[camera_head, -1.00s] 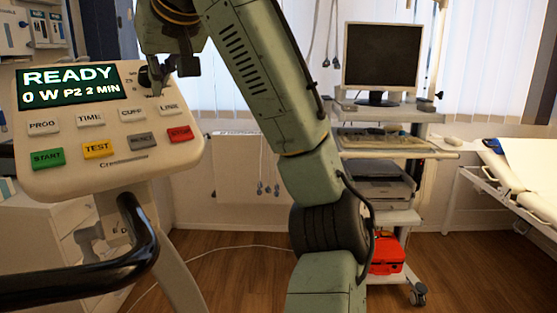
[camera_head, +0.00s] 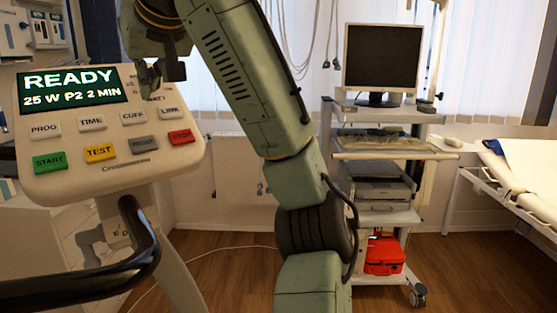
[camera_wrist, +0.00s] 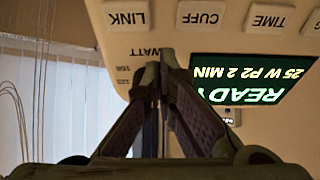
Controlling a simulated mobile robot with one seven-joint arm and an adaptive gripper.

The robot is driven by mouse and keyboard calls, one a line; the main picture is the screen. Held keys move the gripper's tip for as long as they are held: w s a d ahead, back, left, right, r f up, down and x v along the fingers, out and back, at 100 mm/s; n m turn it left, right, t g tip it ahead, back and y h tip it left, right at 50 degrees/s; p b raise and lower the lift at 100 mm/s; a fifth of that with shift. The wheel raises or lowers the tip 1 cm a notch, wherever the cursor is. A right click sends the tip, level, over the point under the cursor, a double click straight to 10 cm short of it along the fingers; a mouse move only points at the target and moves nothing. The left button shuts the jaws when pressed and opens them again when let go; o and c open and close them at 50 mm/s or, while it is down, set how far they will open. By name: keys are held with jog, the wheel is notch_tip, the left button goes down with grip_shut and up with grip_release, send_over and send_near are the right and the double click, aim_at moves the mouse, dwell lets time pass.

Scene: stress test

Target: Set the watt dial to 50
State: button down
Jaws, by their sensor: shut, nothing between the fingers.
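The control panel (camera_head: 110,170) stands at the left in the head view, and its screen (camera_head: 70,88) reads READY, 25 W, P2, 2 MIN. My gripper (camera_head: 150,88) is shut and empty at the panel's upper right, just right of the screen, over the spot of the watt dial. The dial itself is hidden behind the gripper; only part of its printed scale shows beside it. In the wrist view my gripper (camera_wrist: 160,62) has its fingertips together near the WATT label (camera_wrist: 144,52), with the screen (camera_wrist: 250,80) upside down at the right. I cannot tell whether the fingers touch the dial.
Below the screen are the PROG (camera_head: 45,129), TIME, CUFF and LINK buttons, then the START (camera_head: 50,162), TEST and other coloured buttons. A black handlebar (camera_head: 140,245) curves in front. A cart with a monitor (camera_head: 383,58) and a bed (camera_head: 520,180) stand at the right.

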jog(key=shift+f, duration=0.2)
jog(key=shift+s+f+b, duration=0.1)
jog(key=shift+s+b, duration=0.15)
jog(key=shift+b, duration=0.05)
jog(key=r+v, duration=0.1)
jog(key=v, duration=0.5)
jog(key=shift+w+a+p, duration=0.25)
jog(key=shift+w+p, duration=0.05)
jog(key=shift+w, duration=0.05)
jog(key=shift+r, duration=0.1)
jog(key=shift+w+a+f+b, duration=0.15)
jog(key=shift+w+f+b, duration=0.35)
jog(key=shift+w+f, duration=1.9)
jog(key=shift+w+r, duration=0.15)
